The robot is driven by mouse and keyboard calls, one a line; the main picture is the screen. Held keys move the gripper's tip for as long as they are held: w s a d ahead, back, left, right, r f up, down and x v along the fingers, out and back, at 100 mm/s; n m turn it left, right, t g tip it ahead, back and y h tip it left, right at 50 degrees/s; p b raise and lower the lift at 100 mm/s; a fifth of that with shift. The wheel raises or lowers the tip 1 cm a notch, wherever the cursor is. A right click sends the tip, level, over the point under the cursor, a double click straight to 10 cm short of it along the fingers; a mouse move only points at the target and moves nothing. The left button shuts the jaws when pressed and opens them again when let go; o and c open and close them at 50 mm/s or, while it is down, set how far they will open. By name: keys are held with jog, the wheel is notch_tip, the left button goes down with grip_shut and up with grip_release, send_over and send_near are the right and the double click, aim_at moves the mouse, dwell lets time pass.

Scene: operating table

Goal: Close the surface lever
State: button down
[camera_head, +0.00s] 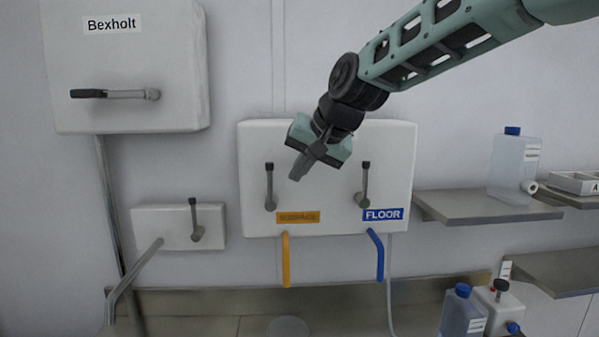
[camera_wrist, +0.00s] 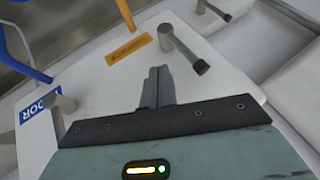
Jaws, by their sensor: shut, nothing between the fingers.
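The surface lever (camera_head: 270,187) is a grey handle with a dark tip, pointing straight up from its pivot on the white wall box. The orange SURFACE label (camera_head: 298,217) is at its lower right. My gripper (camera_head: 297,175) is shut and empty, in front of the box, just right of the lever and apart from it in the picture. In the wrist view the shut fingers (camera_wrist: 158,82) point toward the box, with the surface lever (camera_wrist: 184,48) close beside them and the orange label (camera_wrist: 129,49) beyond. Whether the fingers touch the box cannot be told.
The floor lever (camera_head: 364,187), also upright, and the blue FLOOR label (camera_head: 382,214) are to the right. Orange (camera_head: 286,262) and blue (camera_head: 378,258) spouts hang below. A Bexholt box (camera_head: 180,60) and a smaller lever box (camera_head: 160,228) are left. A shelf (camera_head: 480,207) is right.

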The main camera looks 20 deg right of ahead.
jog(key=a+b+v, duration=0.1)
jog(key=b+v, duration=0.1)
jog(key=v, duration=0.8)
jog(key=s+a+f+n+g, duration=0.25)
jog(key=s+a+f, duration=0.3)
jog(key=f, duration=0.35)
jog(key=s+a+f+n+g, duration=0.2)
jog(key=s+a+f+n, duration=0.25)
jog(key=s+f, duration=0.35)
jog(key=s+f+n+g+h, duration=0.2)
jog(key=s+f+n, duration=0.3)
jog(key=s+f, duration=0.8)
jog(key=shift+s+d+f+g, duration=0.2)
jog(key=shift+s+g, duration=0.15)
jog(key=shift+g, duration=0.1)
